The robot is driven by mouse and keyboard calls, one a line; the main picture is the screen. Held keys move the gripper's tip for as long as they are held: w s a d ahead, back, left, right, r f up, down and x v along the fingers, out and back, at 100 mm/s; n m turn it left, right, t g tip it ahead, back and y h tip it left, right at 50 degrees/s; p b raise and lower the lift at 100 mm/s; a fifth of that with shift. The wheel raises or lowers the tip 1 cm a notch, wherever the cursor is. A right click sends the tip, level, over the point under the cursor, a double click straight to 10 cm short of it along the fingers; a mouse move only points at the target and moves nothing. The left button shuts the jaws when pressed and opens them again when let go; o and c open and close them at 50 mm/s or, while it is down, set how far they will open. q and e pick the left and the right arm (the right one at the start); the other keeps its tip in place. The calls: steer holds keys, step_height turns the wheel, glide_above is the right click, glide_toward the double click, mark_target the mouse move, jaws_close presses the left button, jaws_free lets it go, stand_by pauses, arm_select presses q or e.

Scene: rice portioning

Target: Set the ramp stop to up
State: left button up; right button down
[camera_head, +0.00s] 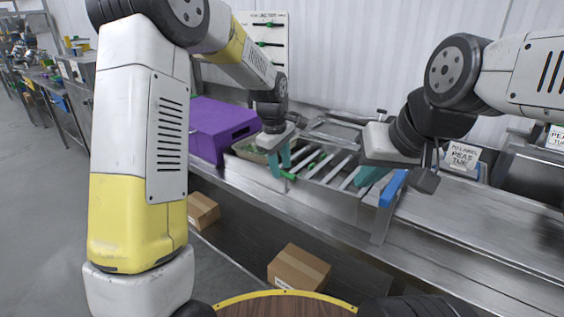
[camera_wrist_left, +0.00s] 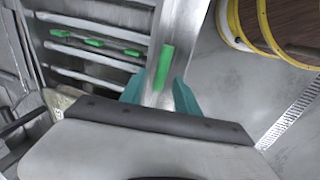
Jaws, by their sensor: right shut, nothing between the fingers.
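The ramp (camera_head: 345,180) is a metal frame with pale slats and small green pieces. A green bar (camera_wrist_left: 163,67) lies on its metal edge in the left wrist view; it also shows as a green piece (camera_head: 288,176) in the head view. I cannot tell which part is the ramp stop. My left gripper (camera_head: 281,168) points down at the ramp's left end, its teal fingers apart. In the left wrist view the fingers (camera_wrist_left: 158,95) stand either side of the bar's line, with no visible grip. My right gripper (camera_head: 372,178) is shut beside a blue plate (camera_head: 393,188) at the ramp's right end.
A purple box (camera_head: 218,128) stands left of the ramp, with a tray (camera_head: 250,150) beside it. Cardboard boxes (camera_head: 299,268) (camera_head: 203,210) sit below the counter. The metal counter (camera_head: 470,225) is clear at right. A sign (camera_head: 463,155) stands behind.

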arm_select(q)
steer(key=shift+f, duration=0.4)
jaws_close()
stand_by(1.2)
